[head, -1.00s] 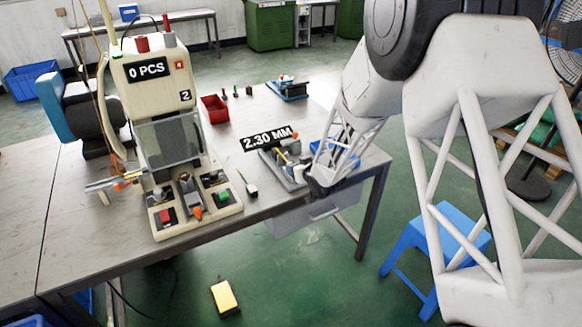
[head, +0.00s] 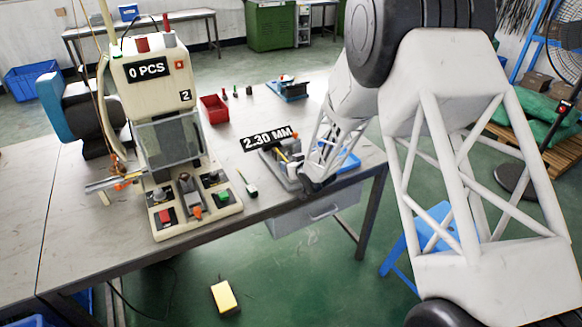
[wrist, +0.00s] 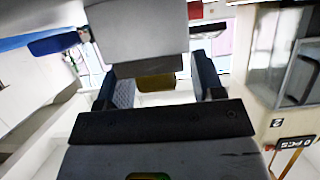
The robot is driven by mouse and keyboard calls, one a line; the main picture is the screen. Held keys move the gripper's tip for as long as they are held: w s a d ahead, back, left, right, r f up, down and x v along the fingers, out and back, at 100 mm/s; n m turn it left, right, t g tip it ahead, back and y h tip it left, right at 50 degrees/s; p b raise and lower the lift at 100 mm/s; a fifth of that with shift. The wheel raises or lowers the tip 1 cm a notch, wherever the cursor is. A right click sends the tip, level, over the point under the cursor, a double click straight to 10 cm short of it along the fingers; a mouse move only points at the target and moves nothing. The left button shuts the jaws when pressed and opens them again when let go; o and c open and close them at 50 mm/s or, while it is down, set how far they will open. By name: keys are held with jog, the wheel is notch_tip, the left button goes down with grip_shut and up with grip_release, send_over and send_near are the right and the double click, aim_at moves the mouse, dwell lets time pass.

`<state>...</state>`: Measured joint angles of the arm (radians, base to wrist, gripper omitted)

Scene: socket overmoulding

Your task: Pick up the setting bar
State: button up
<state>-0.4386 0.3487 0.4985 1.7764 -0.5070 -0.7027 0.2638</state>
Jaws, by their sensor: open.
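I cannot tell for certain which thing is the setting bar. In the head view a grey fixture (head: 282,168) with a thin yellow piece and orange parts stands under the "2.30 MM" label, near the table's right end. My gripper (head: 306,186) is low beside the fixture's right side, its fingers small and partly hidden by my wrist. In the wrist view my two dark fingers (wrist: 163,88) stand apart. A plain olive-yellow block (wrist: 157,82) shows between them; I cannot tell whether it touches them or lies beyond.
The moulding machine (head: 165,130) with a "0 PCS" display stands to the left. A red bin (head: 214,109), small coloured pegs and a blue fixture (head: 288,90) lie behind. A blue tray (head: 348,162) is right of my gripper. A yellow block (head: 224,298) lies on the floor.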

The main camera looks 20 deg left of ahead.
dwell(0.6)
jog(key=c, duration=1.1)
jog(key=shift+r, duration=0.1)
jog(key=shift+r, duration=0.8)
notch_tip(320, 180, up, 2)
jog(key=shift+r, duration=0.1)
jog(key=s+d, duration=0.2)
jog(key=s, duration=0.2)
jog(key=s+d, duration=0.3)
jog(key=s, duration=0.2)
jog(key=s+d+r, duration=0.1)
jog(key=s+d, duration=0.1)
jog(key=s, duration=0.3)
jog(key=shift+d, duration=0.2)
